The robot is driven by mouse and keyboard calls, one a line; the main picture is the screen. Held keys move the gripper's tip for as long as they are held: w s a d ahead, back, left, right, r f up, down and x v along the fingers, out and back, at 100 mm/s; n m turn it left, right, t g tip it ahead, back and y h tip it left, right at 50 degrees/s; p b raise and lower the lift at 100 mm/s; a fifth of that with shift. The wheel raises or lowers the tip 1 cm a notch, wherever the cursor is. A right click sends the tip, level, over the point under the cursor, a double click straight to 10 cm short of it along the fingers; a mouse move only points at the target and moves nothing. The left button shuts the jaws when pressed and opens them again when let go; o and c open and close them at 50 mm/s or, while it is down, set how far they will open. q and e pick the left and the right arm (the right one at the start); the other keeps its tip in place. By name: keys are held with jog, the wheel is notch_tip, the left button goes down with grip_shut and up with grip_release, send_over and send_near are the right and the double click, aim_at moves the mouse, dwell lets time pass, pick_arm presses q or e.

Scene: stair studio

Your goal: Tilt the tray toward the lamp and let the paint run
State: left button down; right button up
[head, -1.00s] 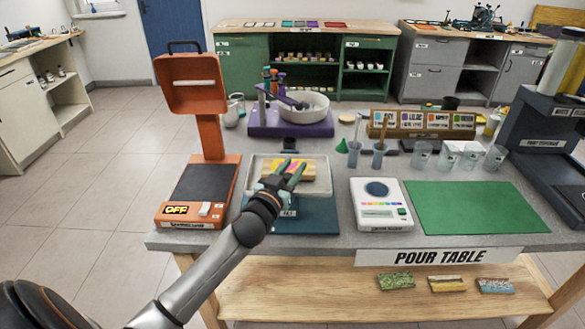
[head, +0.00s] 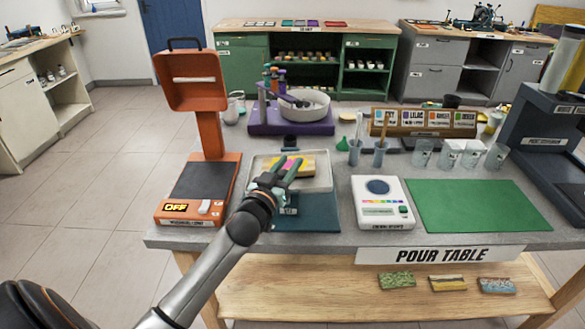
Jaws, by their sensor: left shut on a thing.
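The shallow pale tray (head: 321,184) sits over a teal stand (head: 318,212) at the left-middle of the pour table. A yellow patch with pink paint (head: 304,167) lies in it, partly hidden by my gripper. My left gripper (head: 283,170) reaches over the tray's front edge, its greenish fingers shut at the tray's front. The exact grip point is hidden by the hand. The tray looks close to level; any slight tilt is hard to tell. The orange lamp (head: 208,135) stands left of the tray, over a dark pad, with an OFF display. My right gripper is not in view.
A white scale-like device (head: 382,213) and a green mat (head: 475,205) lie to the right. A purple stand with a white bowl (head: 305,109) is behind the tray. Several clear cups (head: 447,155) stand at the back right. A narrow gap separates tray and lamp base.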

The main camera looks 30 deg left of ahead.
pick_arm(q)
jog(key=shift+s+a+n, duration=0.35)
jog(key=shift+a+n, duration=0.1)
jog(key=shift+n, duration=0.15)
jog(key=c, duration=0.5)
grip_release()
jog(key=shift+c, duration=0.2)
jog(key=s+d+f+b, duration=0.1)
jog(key=s+d, duration=0.1)
jog(key=s, duration=1)
jog(key=shift+s, duration=0.15)
jog(key=shift+f, duration=0.15)
jog(key=s+d+f+m+g+h+p, duration=0.1)
jog(key=s+d+f+m+g, duration=0.1)
jog(key=s+d+f, duration=0.3)
jog(key=s+d+f+m+g+h+p, duration=0.1)
jog(key=s+d+f+m+g+h, duration=0.1)
jog(key=s+d+f+g, duration=0.2)
jog(key=s+d+f+m+g+h+p, duration=0.1)
jog(key=s+d+f, duration=0.6)
jog(key=f, duration=1)
jog(key=shift+d+m+g+h, duration=0.7)
jog(key=shift+d+g, duration=0.2)
jog(key=shift+g, duration=0.3)
